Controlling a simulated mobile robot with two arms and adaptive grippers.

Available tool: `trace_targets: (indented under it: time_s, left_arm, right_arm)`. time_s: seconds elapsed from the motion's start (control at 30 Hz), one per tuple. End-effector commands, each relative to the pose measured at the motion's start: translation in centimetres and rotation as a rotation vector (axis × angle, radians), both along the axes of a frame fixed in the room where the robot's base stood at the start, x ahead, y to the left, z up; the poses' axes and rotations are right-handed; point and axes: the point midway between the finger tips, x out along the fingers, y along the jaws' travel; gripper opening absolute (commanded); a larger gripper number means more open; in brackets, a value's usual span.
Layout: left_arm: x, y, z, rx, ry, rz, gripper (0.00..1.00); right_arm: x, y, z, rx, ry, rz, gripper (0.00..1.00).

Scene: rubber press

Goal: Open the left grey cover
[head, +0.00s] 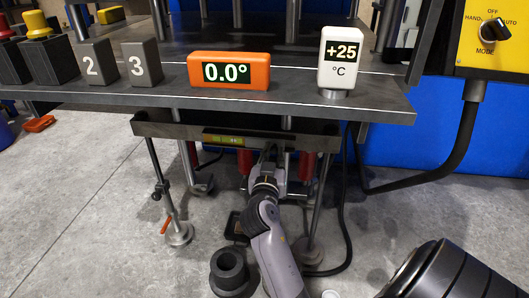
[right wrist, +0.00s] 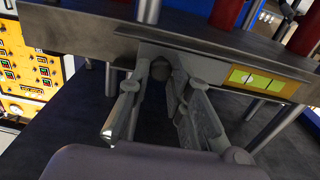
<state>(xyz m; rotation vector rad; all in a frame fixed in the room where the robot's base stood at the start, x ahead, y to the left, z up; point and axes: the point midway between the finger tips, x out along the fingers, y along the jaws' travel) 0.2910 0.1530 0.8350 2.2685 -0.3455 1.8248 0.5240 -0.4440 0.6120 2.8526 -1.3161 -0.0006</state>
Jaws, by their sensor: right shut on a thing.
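My right gripper (head: 268,168) reaches under the front of the press table. In the right wrist view its fingers (right wrist: 162,92) stand on either side of a small grey part (right wrist: 160,68) just below a dark crossbar (right wrist: 215,45). The gripper is shut on this part; the contact itself is partly hidden by the fingers. The same crossbar (head: 170,130) runs below the table edge in the head view. I cannot make out the left grey cover for certain, nor whether the held part belongs to it. My left gripper is not in view.
A metal leg (head: 161,185) stands left of my arm. Black round parts (head: 229,270) lie on the floor. Open floor (head: 80,210) is at left.

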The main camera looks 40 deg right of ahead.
Motion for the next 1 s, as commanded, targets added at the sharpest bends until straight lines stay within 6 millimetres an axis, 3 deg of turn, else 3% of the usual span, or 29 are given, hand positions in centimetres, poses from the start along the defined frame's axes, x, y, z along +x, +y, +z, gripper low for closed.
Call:
trace_targets:
  time_s: [0.13, 0.17, 0.43, 0.77, 1.0]
  left_arm:
    - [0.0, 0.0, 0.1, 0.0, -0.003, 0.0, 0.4]
    - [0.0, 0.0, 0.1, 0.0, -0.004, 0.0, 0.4]
    - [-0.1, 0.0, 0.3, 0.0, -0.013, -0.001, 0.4]
    - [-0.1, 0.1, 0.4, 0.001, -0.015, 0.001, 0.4]
    - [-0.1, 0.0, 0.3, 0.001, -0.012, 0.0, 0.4]
  right_arm:
    - [0.0, 0.0, 0.0, -0.001, 0.0, -0.001, 0.0]
    - [0.0, 0.0, 0.0, -0.001, 0.0, 0.0, 0.21]
    - [0.1, 0.0, 0.0, -0.001, -0.001, 0.0, 0.38]
    - [0.1, 0.0, 0.3, -0.001, -0.002, 0.0, 0.38]
    - [0.1, 0.0, 4.0, 0.001, -0.01, 0.0, 0.38]
